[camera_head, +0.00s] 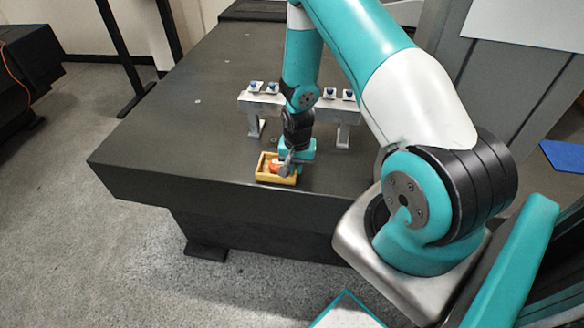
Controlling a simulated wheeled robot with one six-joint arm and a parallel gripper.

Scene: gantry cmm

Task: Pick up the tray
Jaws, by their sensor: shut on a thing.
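The tray (262,174) is a small yellow open box on the dark table, near its front edge. Something orange-red (274,166) lies inside it. My gripper (287,170) points down at the tray's right side and is shut on the tray there. The fingertips are small in view and partly hidden by the wrist. I cannot tell whether the tray is touching the table or slightly above it.
A grey metal rack (256,104) with several blue-topped pieces stands just behind my gripper. The dark table (170,140) is clear to the left of the tray. Its front edge is close to the tray. A grey column (490,90) stands at the right.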

